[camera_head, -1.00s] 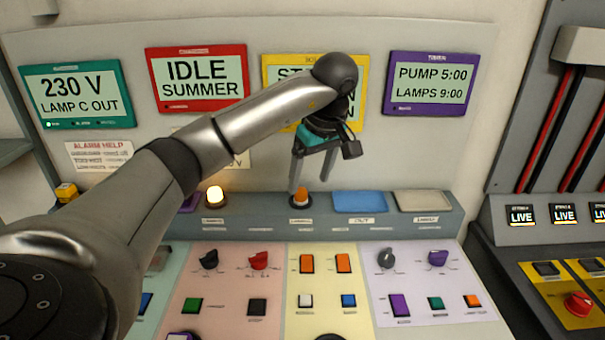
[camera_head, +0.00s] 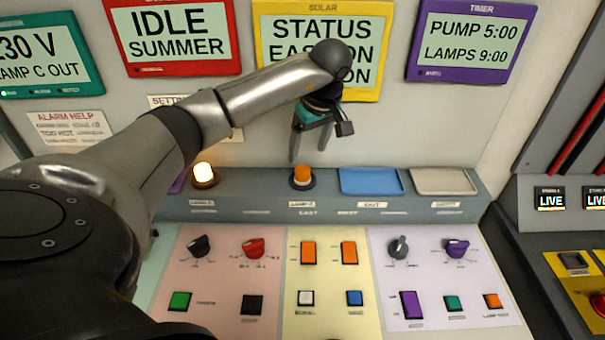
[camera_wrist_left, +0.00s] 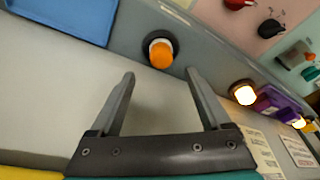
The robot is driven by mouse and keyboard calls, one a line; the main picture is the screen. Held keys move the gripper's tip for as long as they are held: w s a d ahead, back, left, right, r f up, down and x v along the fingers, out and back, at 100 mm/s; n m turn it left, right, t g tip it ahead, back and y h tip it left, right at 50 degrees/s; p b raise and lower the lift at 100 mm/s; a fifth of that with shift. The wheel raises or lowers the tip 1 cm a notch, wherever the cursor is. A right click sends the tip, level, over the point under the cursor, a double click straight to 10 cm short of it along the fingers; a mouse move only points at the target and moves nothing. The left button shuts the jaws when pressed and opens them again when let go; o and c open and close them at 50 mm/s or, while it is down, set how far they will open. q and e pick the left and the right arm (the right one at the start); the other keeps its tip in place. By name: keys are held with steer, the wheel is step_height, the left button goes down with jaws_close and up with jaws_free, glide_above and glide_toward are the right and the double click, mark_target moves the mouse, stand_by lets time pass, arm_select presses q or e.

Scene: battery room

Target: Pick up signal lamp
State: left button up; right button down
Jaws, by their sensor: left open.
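An unlit orange signal lamp (camera_head: 302,174) stands in a dark round socket on the grey ledge of the console. It also shows in the left wrist view (camera_wrist_left: 160,54), just beyond the fingertips and between their lines. A lit lamp (camera_head: 204,173) stands in another socket to its left; in the left wrist view it glows at the right (camera_wrist_left: 244,94). My left gripper (camera_head: 310,154) is open and empty, its fingers pointing down just above and behind the orange lamp in the picture. Both fingers show apart in the left wrist view (camera_wrist_left: 160,73). My right gripper is out of view.
A blue tray (camera_head: 369,181) and a beige tray (camera_head: 437,181) lie right of the orange lamp. Knobs and buttons cover the sloped panel (camera_head: 330,270) in front. Labelled screens, including the yellow-framed one (camera_head: 262,50), hang on the wall behind.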

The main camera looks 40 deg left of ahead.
mark_target(303, 168)
arm_select(q)
steer(key=shift+x, duration=3.4)
steer(key=shift+s, duration=0.15)
steer(key=shift+c, duration=0.3)
steer(key=shift+r, duration=0.1)
jaws_close()
